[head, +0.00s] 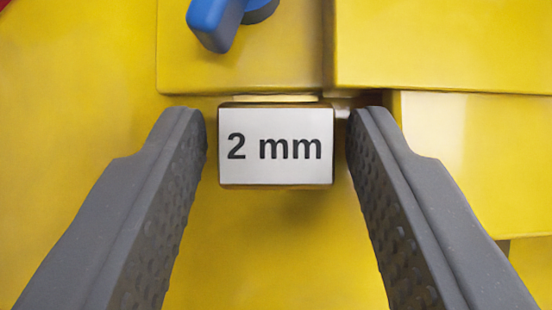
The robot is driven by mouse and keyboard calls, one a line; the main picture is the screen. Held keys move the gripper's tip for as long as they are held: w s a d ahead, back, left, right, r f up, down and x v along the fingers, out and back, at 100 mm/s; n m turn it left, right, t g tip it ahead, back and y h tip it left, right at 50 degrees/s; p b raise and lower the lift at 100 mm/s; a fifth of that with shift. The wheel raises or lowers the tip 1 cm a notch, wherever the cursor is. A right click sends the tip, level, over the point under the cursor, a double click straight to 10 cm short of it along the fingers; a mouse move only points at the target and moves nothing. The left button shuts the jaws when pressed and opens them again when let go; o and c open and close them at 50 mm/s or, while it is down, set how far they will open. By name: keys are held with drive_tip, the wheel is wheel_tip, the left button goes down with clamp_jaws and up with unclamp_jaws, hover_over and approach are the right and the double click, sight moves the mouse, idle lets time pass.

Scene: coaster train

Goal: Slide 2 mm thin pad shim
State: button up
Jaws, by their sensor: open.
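The shim's block (276,174) has a white label reading "2 mm" and sits in the middle of the head view. Its upper edge is close to a thin yellow strip below a raised yellow block. My gripper (276,125) is open, with one dark grey textured finger on each side of the labelled block. A narrow gap shows at the left finger. The right finger is very close to the block's right edge, and I cannot tell whether it touches. The thin part of the shim is not clearly visible.
Raised yellow blocks (440,45) stand above and to the right of the label. A blue handle (216,22) sticks out at the top left. A red piece shows at the top left corner. The yellow surface below the label is clear between my fingers.

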drive_tip(key=b+v, duration=0.2)
drive_tip(key=v, duration=1.1)
drive_tip(key=shift+s+f+b, duration=0.15)
drive_tip(key=shift+s+b, duration=0.1)
drive_tip(key=shift+b, duration=0.05)
